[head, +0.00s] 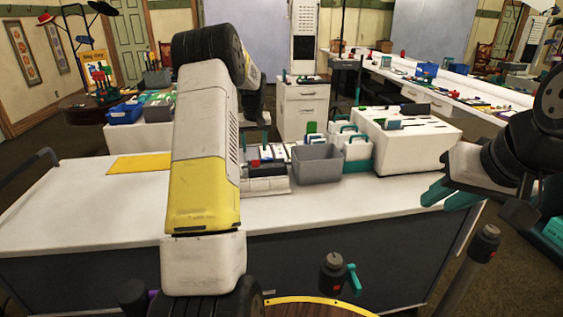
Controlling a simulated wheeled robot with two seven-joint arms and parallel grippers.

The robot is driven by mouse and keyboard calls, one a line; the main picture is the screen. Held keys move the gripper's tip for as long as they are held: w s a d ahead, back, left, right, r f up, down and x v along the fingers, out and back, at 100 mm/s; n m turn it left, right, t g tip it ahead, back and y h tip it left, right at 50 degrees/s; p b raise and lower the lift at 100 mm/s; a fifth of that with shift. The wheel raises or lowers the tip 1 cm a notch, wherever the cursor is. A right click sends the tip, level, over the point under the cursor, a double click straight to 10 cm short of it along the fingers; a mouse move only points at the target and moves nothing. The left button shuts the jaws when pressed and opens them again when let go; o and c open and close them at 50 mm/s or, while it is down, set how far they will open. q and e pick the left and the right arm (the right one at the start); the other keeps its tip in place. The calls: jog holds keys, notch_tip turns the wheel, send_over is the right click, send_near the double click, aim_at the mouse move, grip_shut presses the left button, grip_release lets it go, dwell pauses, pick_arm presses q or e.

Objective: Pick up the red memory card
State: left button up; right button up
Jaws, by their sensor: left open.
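A small red piece (255,163), likely the red memory card, shows at the dark and white holder (265,184) on the white table. It is too small to make out its shape. My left gripper (255,142) points down just above this holder, its two teal fingers apart. It looks empty, and my own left arm hides part of the area around it. My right gripper (450,195) is over the table's right end, teal fingers apart and empty, away from the red piece.
A grey bin (317,165) stands right of the holder, with white teal-handled caddies (355,150) and a large white box (410,148) beyond it. A yellow mat (139,163) lies at left. The white table's (330,215) front strip is clear.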

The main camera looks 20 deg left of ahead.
aim_at(256, 165)
pick_arm(q)
jog(key=x, duration=0.7)
jog(key=shift+w+f, duration=0.3)
jog(key=shift+w, duration=0.2)
jog(key=shift+c, duration=0.4)
jog(key=c, duration=0.8)
